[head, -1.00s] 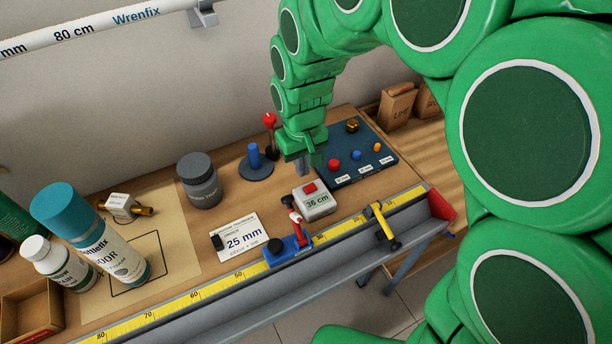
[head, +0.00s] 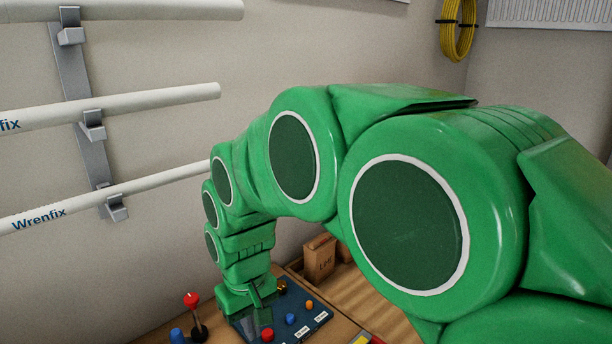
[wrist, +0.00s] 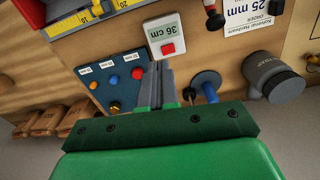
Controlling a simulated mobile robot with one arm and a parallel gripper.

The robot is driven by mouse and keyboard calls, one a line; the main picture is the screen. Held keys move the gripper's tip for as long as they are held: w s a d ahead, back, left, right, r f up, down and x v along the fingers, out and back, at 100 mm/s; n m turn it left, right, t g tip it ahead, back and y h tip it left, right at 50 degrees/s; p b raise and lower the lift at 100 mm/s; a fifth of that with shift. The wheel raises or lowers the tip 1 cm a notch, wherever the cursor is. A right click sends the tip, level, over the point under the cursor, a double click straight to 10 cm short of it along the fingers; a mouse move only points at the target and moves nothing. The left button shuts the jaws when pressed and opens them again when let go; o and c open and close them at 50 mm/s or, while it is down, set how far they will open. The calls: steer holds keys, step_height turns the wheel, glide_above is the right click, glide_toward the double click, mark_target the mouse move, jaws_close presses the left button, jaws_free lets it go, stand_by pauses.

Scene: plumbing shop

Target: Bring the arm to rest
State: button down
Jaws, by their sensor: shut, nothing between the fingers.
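My gripper (head: 256,322) hangs at the end of my green arm, fingers pointing down, in front of the left part of the dark blue board (head: 318,318) in the head view. In the wrist view its fingers (wrist: 157,85) are together with nothing between them. There they point toward the grey box reading 36 cm (wrist: 158,27), with the blue board (wrist: 125,92) to the left and a blue post on a round base (wrist: 208,85) to the right. I cannot tell the height of the fingertips above the bench.
The board bears several coloured knobs. A red-topped lever (head: 193,300) stands left of my gripper in the head view. Paper bags (head: 319,258) stand behind the board. White pipes (head: 110,112) sit on wall brackets at the left.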

steer(key=s+d+r+m, duration=0.1)
steer(key=s+d+m, duration=0.15)
steer(key=d, duration=0.55)
steer(key=s+d+r+m, duration=0.1)
steer(key=s+d, duration=0.3)
steer(key=d, duration=0.4)
steer(key=s+d+m+g, duration=0.1)
steer(key=s+d+m, duration=0.3)
steer(key=s+d, duration=0.6)
steer(key=s, duration=0.2)
steer(key=shift+s+f+g, duration=0.3)
steer(key=shift+f, duration=0.1)
